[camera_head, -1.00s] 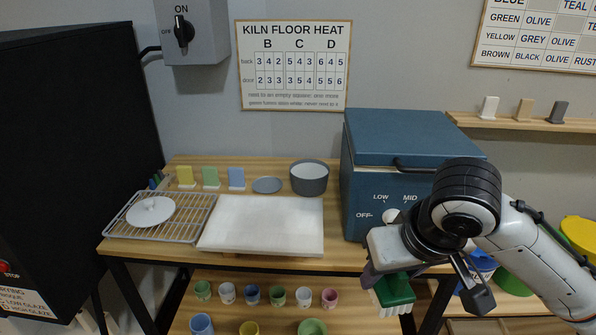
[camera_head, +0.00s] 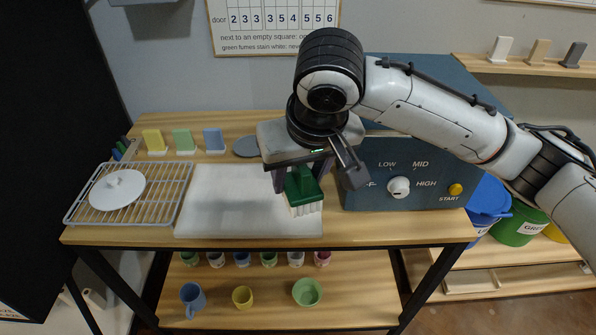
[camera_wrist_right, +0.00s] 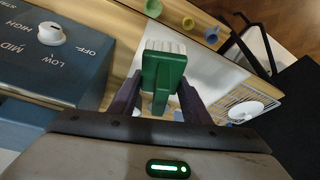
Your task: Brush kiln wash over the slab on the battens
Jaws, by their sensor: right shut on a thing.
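A white slab (camera_head: 225,205) lies flat on the table; its battens are hidden under it. My right gripper (camera_head: 298,178) is shut on a green brush (camera_head: 302,188) with pale bristles, held bristles down over the slab's right part. In the right wrist view the brush (camera_wrist_right: 163,72) sits between the dark fingers, with the slab (camera_wrist_right: 205,65) beyond it. I cannot tell whether the bristles touch the slab. The grey pot seen earlier at the back is hidden by my right arm. My left gripper is not in view.
A wire rack (camera_head: 80,207) with a white disc (camera_head: 117,190) stands left of the slab. Yellow, green and blue tiles (camera_head: 214,140) stand behind it. A blue kiln box (camera_head: 375,160) with a knob (camera_head: 398,187) is close on the right. Cups (camera_head: 243,296) stand on the shelf below.

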